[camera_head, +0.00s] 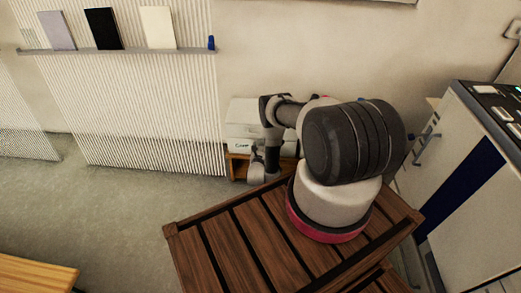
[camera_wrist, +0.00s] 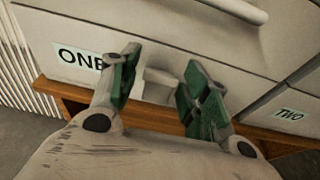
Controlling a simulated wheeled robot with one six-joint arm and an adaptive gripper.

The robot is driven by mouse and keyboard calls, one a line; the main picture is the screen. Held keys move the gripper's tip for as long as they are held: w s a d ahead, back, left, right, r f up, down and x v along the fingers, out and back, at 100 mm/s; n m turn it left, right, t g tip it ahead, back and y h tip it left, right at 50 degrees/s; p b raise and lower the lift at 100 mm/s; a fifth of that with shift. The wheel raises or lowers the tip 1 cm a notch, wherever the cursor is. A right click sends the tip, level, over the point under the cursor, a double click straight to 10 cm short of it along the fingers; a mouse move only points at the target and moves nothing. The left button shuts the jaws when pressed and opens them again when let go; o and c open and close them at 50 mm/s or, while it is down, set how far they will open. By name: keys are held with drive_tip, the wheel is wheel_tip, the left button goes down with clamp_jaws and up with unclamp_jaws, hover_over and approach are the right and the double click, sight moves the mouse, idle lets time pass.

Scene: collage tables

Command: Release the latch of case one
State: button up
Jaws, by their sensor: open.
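Case one (camera_wrist: 100,28) is a pale box with a white label reading ONE in the wrist view. Its small pale latch (camera_wrist: 157,82) stands out from the front face, right of the label. My gripper (camera_wrist: 162,62) is open, with its green-padded fingers on either side of the latch. A gap shows between the latch and at least the right finger; contact on the left cannot be told. In the head view case one (camera_head: 246,130) stands behind my arm, which hides part of it. My gripper's fingertips are not clear there.
The case sits on a low wooden stand (camera_wrist: 60,96). A second case labelled TWO (camera_wrist: 288,115) is close on the right. A pale rounded bar (camera_wrist: 235,9) juts out above the latch. A panelled wall with a narrow shelf (camera_head: 125,51) is at the left; the floor (camera_head: 130,205) there is clear.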

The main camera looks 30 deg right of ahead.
drive_tip(key=v, duration=1.2)
